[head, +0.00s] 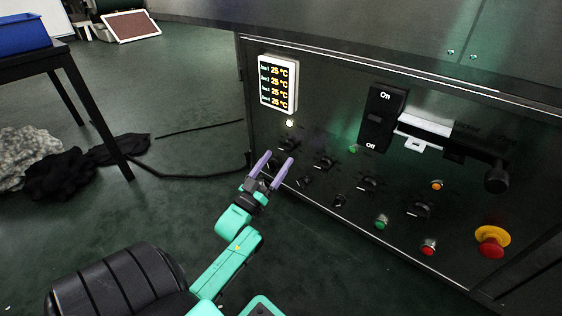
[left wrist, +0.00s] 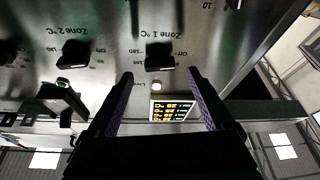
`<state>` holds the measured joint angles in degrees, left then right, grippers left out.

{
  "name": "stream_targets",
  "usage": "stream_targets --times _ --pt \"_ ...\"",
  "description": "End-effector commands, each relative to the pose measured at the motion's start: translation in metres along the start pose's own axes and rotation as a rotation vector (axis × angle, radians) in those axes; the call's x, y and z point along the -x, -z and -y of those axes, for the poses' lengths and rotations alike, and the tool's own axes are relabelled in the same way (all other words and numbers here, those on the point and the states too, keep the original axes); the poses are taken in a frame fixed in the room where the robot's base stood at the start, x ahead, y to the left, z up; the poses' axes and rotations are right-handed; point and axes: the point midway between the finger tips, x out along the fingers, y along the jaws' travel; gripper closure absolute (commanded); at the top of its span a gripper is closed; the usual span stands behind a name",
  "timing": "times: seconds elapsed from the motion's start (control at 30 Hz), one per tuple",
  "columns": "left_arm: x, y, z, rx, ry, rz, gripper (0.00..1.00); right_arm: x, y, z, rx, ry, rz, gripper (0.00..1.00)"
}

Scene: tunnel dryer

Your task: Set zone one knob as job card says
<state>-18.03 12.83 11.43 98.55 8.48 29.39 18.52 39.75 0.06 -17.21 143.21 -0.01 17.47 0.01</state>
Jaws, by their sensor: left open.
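The zone one knob (head: 288,144) is a black knob on the dark control panel, below the temperature display. In the left wrist view, which is upside down, the black knob (left wrist: 160,56) sits under its "Zone 1 °C" label, with "Off" and "180" marks beside it. Its exact setting is not readable. My left gripper (head: 278,158) is open and empty, with purple fingers pointing at the panel close to this knob. In the left wrist view the knob appears between the fingertips (left wrist: 160,74); contact cannot be told. No job card is recognisable. My right gripper is not in view.
The display (head: 278,84) reads 25 °C for its zones. The zone two knob (head: 323,162) and several other knobs are nearby. An On/Off switch (head: 381,118), a protruding black handle (head: 497,178) and a red emergency button (head: 490,242) are further right. A table (head: 70,62) stands left.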

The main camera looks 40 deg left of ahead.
Motion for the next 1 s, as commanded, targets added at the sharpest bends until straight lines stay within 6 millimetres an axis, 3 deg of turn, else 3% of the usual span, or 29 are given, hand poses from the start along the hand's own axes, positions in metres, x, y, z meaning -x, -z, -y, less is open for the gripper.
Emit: stream_targets --times 0.03,0.2,0.43,0.47,0.6,0.67,0.7,1.0 --pt "-0.009 -0.004 0.001 0.0 -0.002 -0.005 0.14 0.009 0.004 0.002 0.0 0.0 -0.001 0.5" --pt "-0.029 -0.001 0.0 0.0 0.0 -0.001 0.14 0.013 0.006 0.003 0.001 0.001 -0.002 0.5" --pt "-0.032 0.0 0.0 0.0 0.0 0.002 0.14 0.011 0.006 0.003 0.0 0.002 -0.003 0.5" --pt "-0.032 0.0 0.0 0.0 0.0 0.002 0.18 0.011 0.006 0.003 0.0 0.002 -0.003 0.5" --pt "-0.031 0.0 0.0 0.0 0.0 0.002 0.71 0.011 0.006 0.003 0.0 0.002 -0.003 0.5" --pt "-0.031 0.0 0.0 0.0 0.0 0.002 0.94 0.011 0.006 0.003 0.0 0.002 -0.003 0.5" --pt "-0.031 0.0 0.0 0.0 0.0 0.002 1.0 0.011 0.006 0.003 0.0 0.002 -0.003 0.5" --pt "-0.031 0.0 0.0 -0.037 -0.015 0.003 0.99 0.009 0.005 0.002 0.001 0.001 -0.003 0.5"
